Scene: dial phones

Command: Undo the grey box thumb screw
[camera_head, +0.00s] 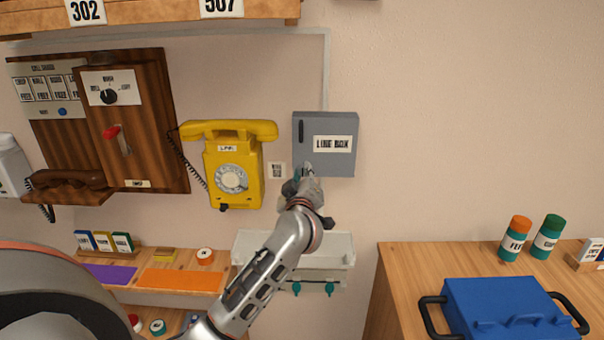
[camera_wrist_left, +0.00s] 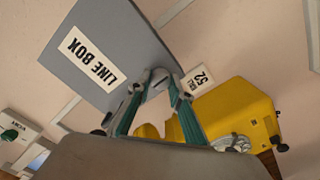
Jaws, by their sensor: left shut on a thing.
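The grey box (camera_head: 342,165) with a "LINE BOX" label is fixed to the wall, its door closed and a dark handle at its left side. It fills the upper left of the left wrist view (camera_wrist_left: 130,40). My left gripper (camera_head: 305,172) is at the lower left edge of the box. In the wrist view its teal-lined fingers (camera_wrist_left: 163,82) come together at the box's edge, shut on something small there. My right gripper is not in view.
A yellow dial phone (camera_head: 250,165) hangs close on the left, with a small wall label (camera_head: 277,170) between it and the box. A white tray (camera_head: 340,262) with teal knobs is below. A blue case (camera_head: 500,300) stands on the wooden bench at right. The wall right of the box is clear.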

